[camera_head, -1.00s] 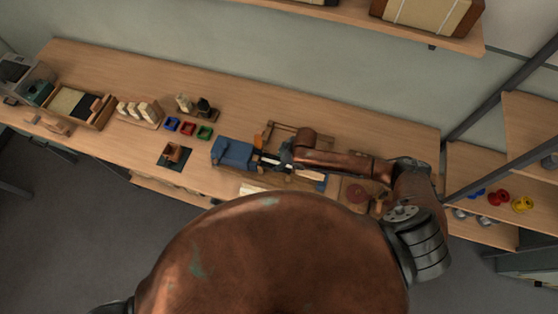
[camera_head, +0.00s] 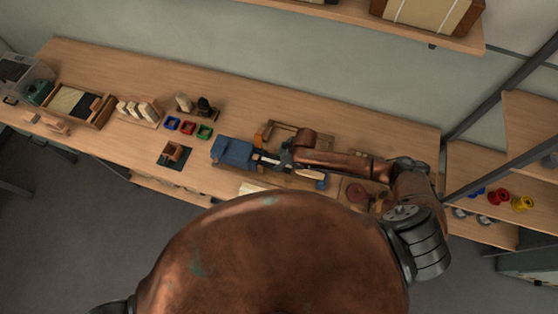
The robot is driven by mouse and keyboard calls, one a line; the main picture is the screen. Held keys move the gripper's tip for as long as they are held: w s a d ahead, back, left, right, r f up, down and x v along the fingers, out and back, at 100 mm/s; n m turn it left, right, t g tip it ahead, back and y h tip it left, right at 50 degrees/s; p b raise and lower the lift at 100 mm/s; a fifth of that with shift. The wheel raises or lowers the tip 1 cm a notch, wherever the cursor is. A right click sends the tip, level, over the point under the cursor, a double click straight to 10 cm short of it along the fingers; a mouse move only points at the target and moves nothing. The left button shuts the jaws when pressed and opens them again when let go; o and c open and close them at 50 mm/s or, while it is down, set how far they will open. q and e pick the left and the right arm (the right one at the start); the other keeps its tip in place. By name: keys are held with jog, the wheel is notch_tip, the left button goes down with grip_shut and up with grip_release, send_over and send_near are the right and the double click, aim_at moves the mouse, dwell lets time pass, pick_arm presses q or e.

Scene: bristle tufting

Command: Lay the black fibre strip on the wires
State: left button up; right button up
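My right gripper (camera_head: 285,156) is at the blue fixture (camera_head: 232,152) in the middle of the bench, at its right side. Its fingers are too small and dark to tell whether they are open or shut. A pale, thin piece (camera_head: 263,161) runs between the blue fixture and the gripper; I cannot make out separate wires. A tray (camera_head: 107,113) at the left holds a cream patch and a black patch of fibre (camera_head: 84,106). I cannot tell a single black strip at the gripper. My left gripper is not in view.
Red (camera_head: 188,128), blue (camera_head: 172,124) and green (camera_head: 205,132) small trays lie left of the fixture. The bench's back strip is mostly clear.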

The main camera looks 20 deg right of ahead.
jog(key=o, duration=0.5)
jog(key=v, duration=1.2)
